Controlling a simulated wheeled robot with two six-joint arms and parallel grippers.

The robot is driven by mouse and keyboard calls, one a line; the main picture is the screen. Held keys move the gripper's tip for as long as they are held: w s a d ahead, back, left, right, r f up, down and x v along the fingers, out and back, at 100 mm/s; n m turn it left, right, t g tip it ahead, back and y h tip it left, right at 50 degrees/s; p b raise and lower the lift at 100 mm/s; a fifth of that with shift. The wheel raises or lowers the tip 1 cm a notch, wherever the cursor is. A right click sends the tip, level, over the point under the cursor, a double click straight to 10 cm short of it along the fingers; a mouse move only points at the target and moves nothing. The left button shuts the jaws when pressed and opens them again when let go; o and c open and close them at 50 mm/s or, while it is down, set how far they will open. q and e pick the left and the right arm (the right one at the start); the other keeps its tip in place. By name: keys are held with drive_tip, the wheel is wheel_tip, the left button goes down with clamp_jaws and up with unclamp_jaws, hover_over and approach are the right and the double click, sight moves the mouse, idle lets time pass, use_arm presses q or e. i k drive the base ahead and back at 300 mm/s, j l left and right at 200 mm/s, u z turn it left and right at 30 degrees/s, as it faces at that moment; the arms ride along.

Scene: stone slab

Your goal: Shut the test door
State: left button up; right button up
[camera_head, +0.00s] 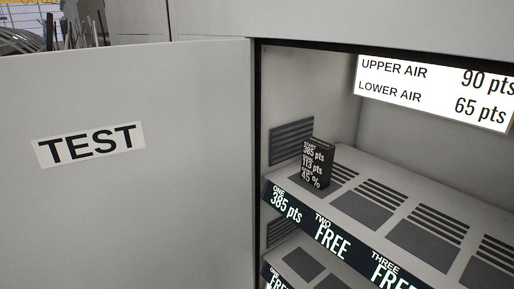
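The test door (190,190) is a large light grey panel filling the left half of the head view. It carries a white label (88,144) reading TEST. The door stands open, swung to the left of the cabinet opening, and the inside of the cabinet shows to its right. The door's lower and left edges are outside the picture. Neither of my grippers is in view.
Inside the cabinet, a small black box (317,164) with white text stands on the upper shelf (390,173) at bay ONE. A bright sign (434,92) hangs on the back wall. A lower shelf (288,250) shows below. Dark clutter (82,22) lies behind the door.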

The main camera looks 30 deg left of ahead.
sight(128, 166)
drive_tip(key=k+j, duration=0.1)
drive_tip(key=j, duration=0.25)
drive_tip(key=k+j, duration=0.1)
drive_tip(key=j, duration=0.3)
drive_tip(key=k+j, duration=0.1)
drive_tip(key=j, duration=0.25)
drive_tip(key=k+j, duration=0.1)
drive_tip(key=j, duration=0.25)
